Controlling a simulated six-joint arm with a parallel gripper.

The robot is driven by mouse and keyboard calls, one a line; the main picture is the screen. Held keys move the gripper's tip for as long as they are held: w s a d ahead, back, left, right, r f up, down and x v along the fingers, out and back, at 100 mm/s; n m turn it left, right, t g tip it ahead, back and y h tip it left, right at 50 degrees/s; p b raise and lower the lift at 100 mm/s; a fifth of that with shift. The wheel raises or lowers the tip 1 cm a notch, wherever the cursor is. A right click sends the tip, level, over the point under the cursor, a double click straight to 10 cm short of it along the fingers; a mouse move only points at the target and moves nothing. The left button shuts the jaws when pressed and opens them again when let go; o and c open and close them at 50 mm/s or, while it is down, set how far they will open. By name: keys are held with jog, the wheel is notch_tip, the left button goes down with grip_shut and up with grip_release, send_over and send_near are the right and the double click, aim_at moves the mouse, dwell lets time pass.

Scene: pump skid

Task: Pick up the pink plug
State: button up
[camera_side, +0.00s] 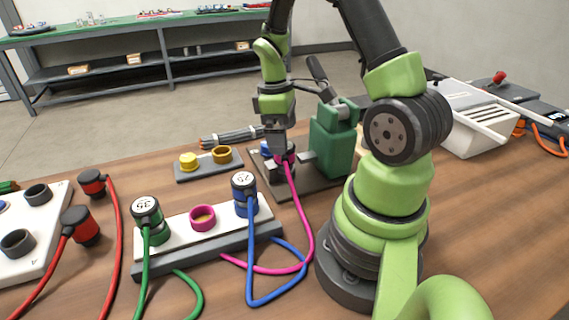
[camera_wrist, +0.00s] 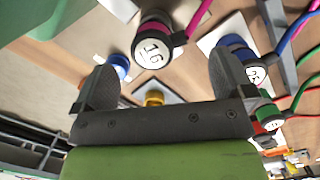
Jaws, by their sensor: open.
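The pink plug (camera_side: 290,158) stands in a dark fixture on the base plate beside a green device. Its cap, with a white numbered label, shows in the wrist view (camera_wrist: 153,47), with the pink cable leaving from it. My gripper (camera_side: 277,145) points down right over the plug and partly hides it in the side view. In the wrist view my gripper (camera_wrist: 161,66) has its fingers spread wide, with the plug's cap beyond the gap between the fingertips. I cannot tell whether either finger touches it.
A white panel holds a green plug (camera_side: 147,219), an empty pink-ringed socket (camera_side: 203,217) and a blue plug (camera_side: 245,194). The pink cable (camera_side: 305,215) loops across the table. The green device (camera_side: 333,140) stands close right of my gripper.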

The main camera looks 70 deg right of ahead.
jog(key=f, duration=0.6)
jog(key=shift+s+d+f, duration=0.1)
jog(key=shift+s+f, duration=0.1)
jog(key=shift+s, duration=0.1)
jog(key=c, duration=1.2)
jog(key=shift+o, duration=0.2)
jog(key=shift+r, duration=0.1)
notch_tip(320, 180, up, 10)
